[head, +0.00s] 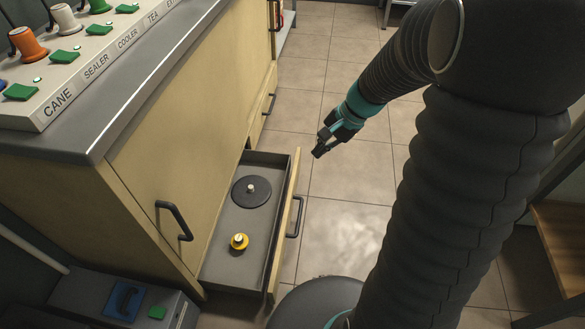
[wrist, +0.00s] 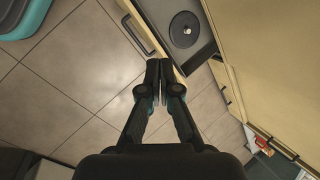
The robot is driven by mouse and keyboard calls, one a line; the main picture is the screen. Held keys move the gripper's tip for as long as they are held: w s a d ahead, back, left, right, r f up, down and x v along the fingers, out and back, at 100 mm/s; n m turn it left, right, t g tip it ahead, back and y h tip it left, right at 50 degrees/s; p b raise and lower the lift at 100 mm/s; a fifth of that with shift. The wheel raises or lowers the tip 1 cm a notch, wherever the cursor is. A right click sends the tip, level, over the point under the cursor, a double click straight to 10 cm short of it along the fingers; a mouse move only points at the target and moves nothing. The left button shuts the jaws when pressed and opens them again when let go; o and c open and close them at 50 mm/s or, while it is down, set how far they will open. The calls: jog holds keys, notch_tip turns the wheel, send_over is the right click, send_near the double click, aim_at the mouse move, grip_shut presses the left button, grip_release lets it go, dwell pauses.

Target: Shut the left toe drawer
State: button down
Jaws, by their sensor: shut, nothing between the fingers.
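The left toe drawer (head: 285,225) is pulled out at the bottom of the wooden cabinet in the head view. It has a dark tray, a pale wooden front and a dark bar handle (head: 295,216). A black disc with a pale knob (head: 251,191) and a yellow round piece (head: 239,242) lie inside it. My gripper (head: 318,153) is shut and empty, to the right of the drawer's far end and apart from its front in the head view. In the wrist view my gripper (wrist: 160,62) points toward the drawer front (wrist: 150,28), with the disc (wrist: 185,29) visible beyond. Whether the fingertips touch the front is unclear.
The cabinet door (head: 185,140) above the drawer is closed, with its own handle (head: 174,221). A grey box (head: 125,300) stands at lower left. A wooden shelf (head: 562,240) is at right. Tiled floor (head: 345,235) in front of the drawer is clear.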

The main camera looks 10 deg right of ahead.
jog(key=w+d+f+m+y, duration=0.1)
jog(key=w+d+f+m, duration=0.15)
jog(key=f, duration=0.55)
jog(key=w+d+f+m+y, duration=0.1)
jog(key=w+f+m, duration=0.3)
jog(key=f, duration=0.3)
jog(key=m+t+y+b, duration=0.1)
jog(key=m+y+b, duration=0.1)
jog(key=m, duration=0.4)
send_over(302, 200)
jog(key=s, duration=0.4)
jog(key=shift+n, duration=0.25)
jog(key=f, duration=2.3)
jog(key=shift+w+a+f, duration=0.25)
jog(key=shift+a+f, duration=0.1)
jog(key=shift+a, duration=0.05)
jog(key=shift+w+a+p, duration=0.2)
jog(key=shift+a+p, duration=0.1)
jog(key=shift+a, duration=0.35)
